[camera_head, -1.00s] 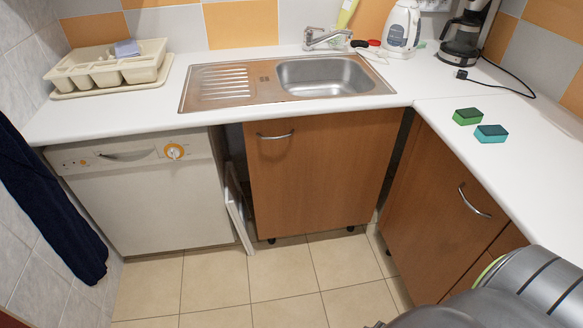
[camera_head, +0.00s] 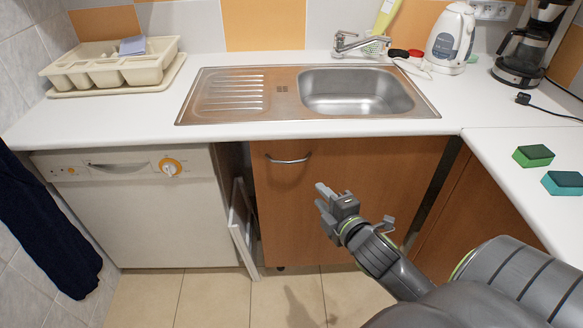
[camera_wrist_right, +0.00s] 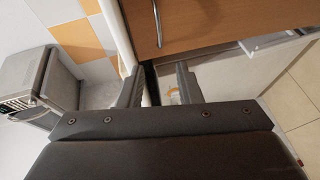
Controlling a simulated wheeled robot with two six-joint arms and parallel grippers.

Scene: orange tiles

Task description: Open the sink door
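The sink door (camera_head: 350,205) is a brown wooden cabinet door below the sink, and it is closed. Its curved metal handle (camera_head: 288,159) is near the top left corner of the door. My right gripper (camera_head: 322,197) is in front of the door, below and to the right of the handle, apart from it. In the right wrist view my right gripper (camera_wrist_right: 158,72) has its two fingers spread with nothing between them. The handle (camera_wrist_right: 157,22) shows there beyond the fingertips, on the door (camera_wrist_right: 205,22). My left gripper is not in view.
A white dishwasher (camera_head: 130,215) stands left of the door, with a white panel (camera_head: 241,225) leaning in the gap. Another wooden cabinet (camera_head: 470,215) stands to the right. The white worktop (camera_head: 130,108) overhangs the door. Tiled floor (camera_head: 212,300) is clear in front.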

